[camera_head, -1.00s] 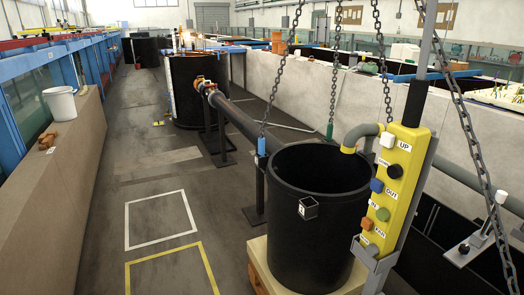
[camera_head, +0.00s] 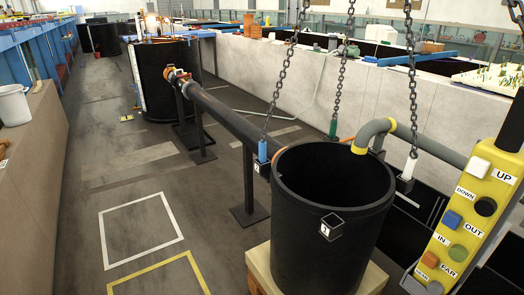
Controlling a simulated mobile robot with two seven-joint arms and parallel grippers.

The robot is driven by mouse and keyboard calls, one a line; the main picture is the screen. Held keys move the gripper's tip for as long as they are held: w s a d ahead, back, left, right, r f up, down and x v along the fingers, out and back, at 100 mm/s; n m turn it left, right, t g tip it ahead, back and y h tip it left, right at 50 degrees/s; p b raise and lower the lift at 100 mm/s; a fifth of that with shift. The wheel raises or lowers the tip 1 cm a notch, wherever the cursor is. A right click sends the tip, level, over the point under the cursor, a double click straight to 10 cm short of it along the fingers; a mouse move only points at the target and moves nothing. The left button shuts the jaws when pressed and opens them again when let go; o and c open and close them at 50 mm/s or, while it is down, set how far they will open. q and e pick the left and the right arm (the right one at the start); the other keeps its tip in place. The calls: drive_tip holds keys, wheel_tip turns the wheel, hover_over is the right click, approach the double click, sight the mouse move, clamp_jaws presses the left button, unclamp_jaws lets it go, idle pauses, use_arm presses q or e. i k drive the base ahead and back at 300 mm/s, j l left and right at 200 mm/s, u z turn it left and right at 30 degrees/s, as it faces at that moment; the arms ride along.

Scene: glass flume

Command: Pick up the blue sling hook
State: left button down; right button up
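The blue sling hook (camera_head: 262,151) is a short blue piece at the lower end of a hanging chain (camera_head: 281,79). It hangs upright at the left rim of the large black tub (camera_head: 325,245), just above a small dark block (camera_head: 262,168). I cannot tell whether it touches that block. A green hook (camera_head: 333,128) hangs at the far rim and a white hook (camera_head: 409,168) at the right, each on its own chain. Neither of my grippers is in view.
A yellow control pendant (camera_head: 470,215) with labelled buttons stands close at the right. The tub sits on a wooden base (camera_head: 260,268). A dark pipe (camera_head: 222,115) on stands runs behind it to another black tank (camera_head: 160,85). The floor at left is open, with white and yellow outlines.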

sight(262, 143)
drive_tip(key=i+j+z, duration=0.2)
drive_tip(key=i+j, duration=0.2)
drive_tip(key=j, duration=0.25)
drive_tip(key=i+j+z, duration=0.1)
drive_tip(key=j, duration=0.25)
drive_tip(key=i+j+z, duration=0.1)
drive_tip(key=i+j, duration=0.2)
drive_tip(key=i+j+z, duration=0.15)
drive_tip(key=j, duration=0.3)
